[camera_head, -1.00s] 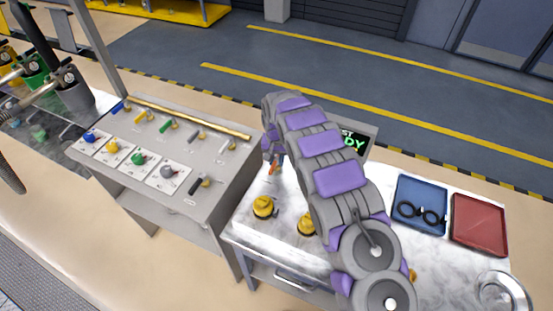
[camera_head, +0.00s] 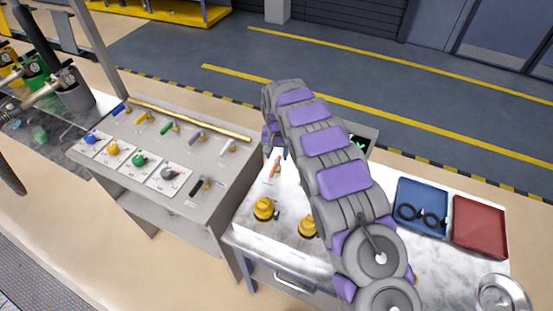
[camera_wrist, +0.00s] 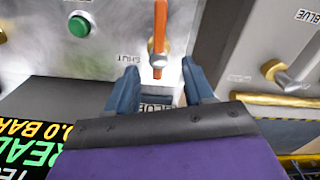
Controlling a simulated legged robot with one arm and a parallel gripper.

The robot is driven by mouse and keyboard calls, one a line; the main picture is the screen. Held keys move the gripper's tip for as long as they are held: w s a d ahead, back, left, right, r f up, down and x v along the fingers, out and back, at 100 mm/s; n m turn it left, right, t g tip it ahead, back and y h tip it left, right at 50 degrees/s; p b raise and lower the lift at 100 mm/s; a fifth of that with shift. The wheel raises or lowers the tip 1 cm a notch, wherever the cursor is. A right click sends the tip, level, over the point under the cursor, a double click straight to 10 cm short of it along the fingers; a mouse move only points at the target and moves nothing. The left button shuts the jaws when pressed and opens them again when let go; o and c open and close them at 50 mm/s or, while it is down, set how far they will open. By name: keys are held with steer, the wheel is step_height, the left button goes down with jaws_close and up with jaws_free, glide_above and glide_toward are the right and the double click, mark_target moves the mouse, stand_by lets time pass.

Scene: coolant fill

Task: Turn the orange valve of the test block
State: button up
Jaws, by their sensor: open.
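The orange valve (camera_wrist: 159,28) of the test block shows in the wrist view as a thin orange lever on a brass fitting, near a "SHUT" label. In the head view the orange lever (camera_head: 276,168) is a small mark just left of my arm. My gripper (camera_wrist: 157,82) is open, its two blue-grey fingers spread to the left and right of the lever's lower end. The lever appears lined up between the fingertips; I cannot tell how deep it sits between them. In the head view my arm hides most of the gripper and part of the test block.
A green button (camera_wrist: 79,25) sits left of the lever. A display (camera_head: 357,142) stands behind my arm. The grey valve panel (camera_head: 152,150) with coloured levers is at the left. Yellow fittings (camera_head: 264,209), a blue tray (camera_head: 422,190) and a red tray (camera_head: 480,240) are on the bench.

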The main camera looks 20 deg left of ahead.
mark_target(278, 160)
step_height(278, 160, up, 13)
steer(key=p, duration=0.1)
steer(key=shift+f, duration=0.15)
steer(key=shift+a, duration=0.1)
stand_by(0.3)
steer(key=s+d+r+m+b, duration=0.1)
steer(key=s+d+r, duration=0.3)
steer(key=d, duration=0.4)
steer(key=s+d+r, duration=0.3)
steer(key=s+d, duration=0.1)
steer(key=d, duration=0.5)
steer(key=s+d+r+m+b, duration=0.1)
steer(key=s+d+r, duration=0.3)
steer(key=d, duration=0.4)
steer(key=s+d+f, duration=0.1)
steer(key=s+d, duration=0.3)
steer(key=s, duration=0.6)
steer(key=s+d+f+g+b, duration=0.1)
steer(key=s+d, duration=0.3)
steer(key=s, duration=0.6)
steer(key=s+d+f+b, duration=0.1)
steer(key=s+d+f, duration=0.2)
steer(key=s, duration=0.7)
steer(key=shift+s+d+f+m+g, duration=0.15)
steer(key=shift+s+d+m+g, duration=0.15)
steer(key=shift+s+d+g, duration=0.1)
